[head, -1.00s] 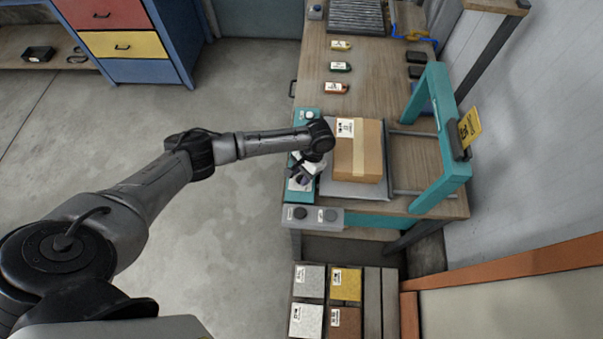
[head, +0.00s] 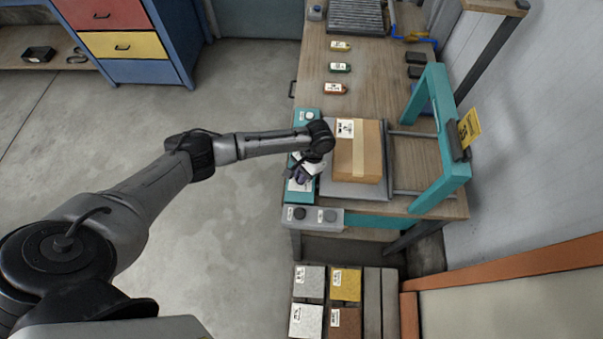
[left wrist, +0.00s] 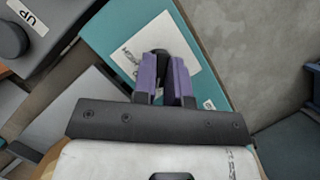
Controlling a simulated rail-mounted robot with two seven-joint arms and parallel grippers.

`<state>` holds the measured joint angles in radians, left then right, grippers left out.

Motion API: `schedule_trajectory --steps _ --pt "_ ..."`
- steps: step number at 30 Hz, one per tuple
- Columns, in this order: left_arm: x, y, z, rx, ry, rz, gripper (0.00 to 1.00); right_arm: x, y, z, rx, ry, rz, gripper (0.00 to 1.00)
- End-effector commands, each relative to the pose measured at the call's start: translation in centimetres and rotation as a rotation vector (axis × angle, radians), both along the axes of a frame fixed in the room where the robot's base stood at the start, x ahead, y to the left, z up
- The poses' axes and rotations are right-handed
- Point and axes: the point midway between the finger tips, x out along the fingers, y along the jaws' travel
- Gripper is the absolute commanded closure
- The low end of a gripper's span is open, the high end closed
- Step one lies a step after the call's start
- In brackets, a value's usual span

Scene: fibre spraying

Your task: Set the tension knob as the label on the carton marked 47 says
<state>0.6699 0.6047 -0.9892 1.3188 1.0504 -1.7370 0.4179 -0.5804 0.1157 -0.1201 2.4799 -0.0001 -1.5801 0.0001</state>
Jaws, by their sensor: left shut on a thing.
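The cardboard carton (head: 358,160) sits on the grey plate of the bench, with a white label (head: 345,128) on its top; the print is too small to read. A teal panel (head: 308,128) runs along the bench's left edge beside the carton. In the left wrist view a white dial plate (left wrist: 135,58) on this panel lies under my gripper, its markings mostly covered. My left gripper (left wrist: 166,68) has purple fingers shut on a black knob (left wrist: 160,54). In the head view my left gripper (head: 302,173) is partly hidden by its own wrist. My right gripper is not in view.
A grey control box (head: 314,216) with two dark round controls stands at the bench's near corner. A teal frame (head: 432,140) stands right of the carton. Several small coloured tags (head: 340,68) lie farther back. Labelled blocks (head: 308,320) lie below.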

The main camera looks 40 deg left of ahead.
Motion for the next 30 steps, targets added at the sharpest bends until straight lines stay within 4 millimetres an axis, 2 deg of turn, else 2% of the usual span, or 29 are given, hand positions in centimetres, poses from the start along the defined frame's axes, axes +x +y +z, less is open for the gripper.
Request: schedule_trajectory --steps 8,18,30 --pt "-0.2 -0.1 0.3 0.002 0.005 -0.138 1.00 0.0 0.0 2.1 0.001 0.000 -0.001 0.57" --pt "-0.3 -0.1 0.2 0.003 0.004 -0.427 1.00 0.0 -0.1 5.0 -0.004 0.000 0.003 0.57" --pt "-0.4 -0.1 -0.1 0.003 0.005 -0.681 1.00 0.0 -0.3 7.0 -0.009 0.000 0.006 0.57"
